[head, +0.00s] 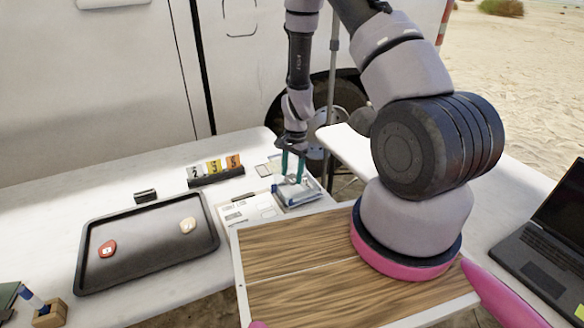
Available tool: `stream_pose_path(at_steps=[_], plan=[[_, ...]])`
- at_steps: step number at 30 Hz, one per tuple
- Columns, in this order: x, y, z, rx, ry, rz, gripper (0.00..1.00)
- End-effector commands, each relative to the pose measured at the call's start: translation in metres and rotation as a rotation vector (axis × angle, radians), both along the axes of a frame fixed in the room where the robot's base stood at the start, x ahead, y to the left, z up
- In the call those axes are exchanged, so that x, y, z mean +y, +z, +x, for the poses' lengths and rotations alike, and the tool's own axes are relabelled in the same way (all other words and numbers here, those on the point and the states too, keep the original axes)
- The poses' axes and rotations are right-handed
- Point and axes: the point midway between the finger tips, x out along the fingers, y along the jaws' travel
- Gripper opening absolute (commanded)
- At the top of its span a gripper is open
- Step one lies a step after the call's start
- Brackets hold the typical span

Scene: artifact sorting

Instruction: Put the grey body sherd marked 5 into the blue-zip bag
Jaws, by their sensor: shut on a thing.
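My gripper (291,178) points down at the far right of the long white table, its teal fingers just above or at the blue-edged bag (298,197). The jaws are shut on a small greyish thing, mostly hidden between the fingers; its marking cannot be read. It fits the grey body sherd. The bag lies on the table beside printed sheets. I cannot tell whether the held piece is inside the bag's opening or above it.
A black tray (150,262) holds a red sherd (107,248) and a beige sherd (187,225). Number cards (214,167) stand behind it. A small dark block (145,195), a wooden holder (50,313) and a laptop (545,262) are also in view. A white van stands behind.

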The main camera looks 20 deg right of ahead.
Motion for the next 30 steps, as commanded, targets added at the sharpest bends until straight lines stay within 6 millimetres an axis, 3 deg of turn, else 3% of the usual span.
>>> stream_pose_path(at_steps=[15, 30], plan=[[0.0, -0.04, 0.0, 0.0, -0.001, 0.0, 0.13], [0.0, -0.049, 0.0, -0.001, -0.001, 0.0, 0.13]])
